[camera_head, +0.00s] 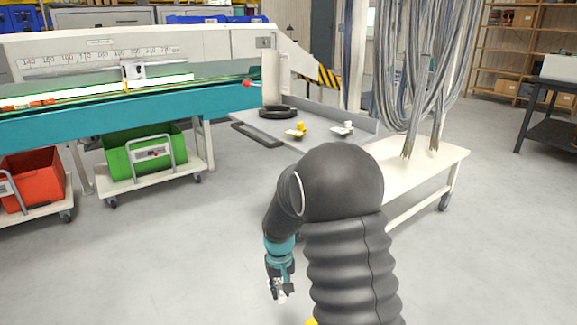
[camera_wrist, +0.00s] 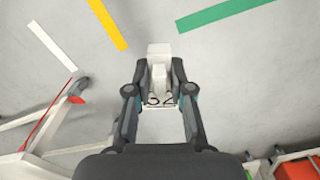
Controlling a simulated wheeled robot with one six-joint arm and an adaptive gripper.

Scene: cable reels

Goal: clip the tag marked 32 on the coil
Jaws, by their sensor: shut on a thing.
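My gripper (camera_head: 279,288) hangs low over the floor, in front of and apart from the table. In the wrist view my gripper (camera_wrist: 158,78) is shut on a white tag (camera_wrist: 159,51). The digits 32 show on the tag's near end, between the fingers. The tag also shows as a small pale piece in the head view (camera_head: 280,296). The black coil (camera_head: 279,112) lies flat on the grey table surface (camera_head: 262,128) beside the machine, well away from my gripper. No tag can be made out on the coil.
A yellow clip piece (camera_head: 298,129) and a white one (camera_head: 343,128) lie near the coil. Cable bundles (camera_head: 408,80) hang over the pale bench (camera_head: 425,160) at right. Green (camera_head: 135,150) and red (camera_head: 32,178) bins stand on carts at left. Floor at front left is clear.

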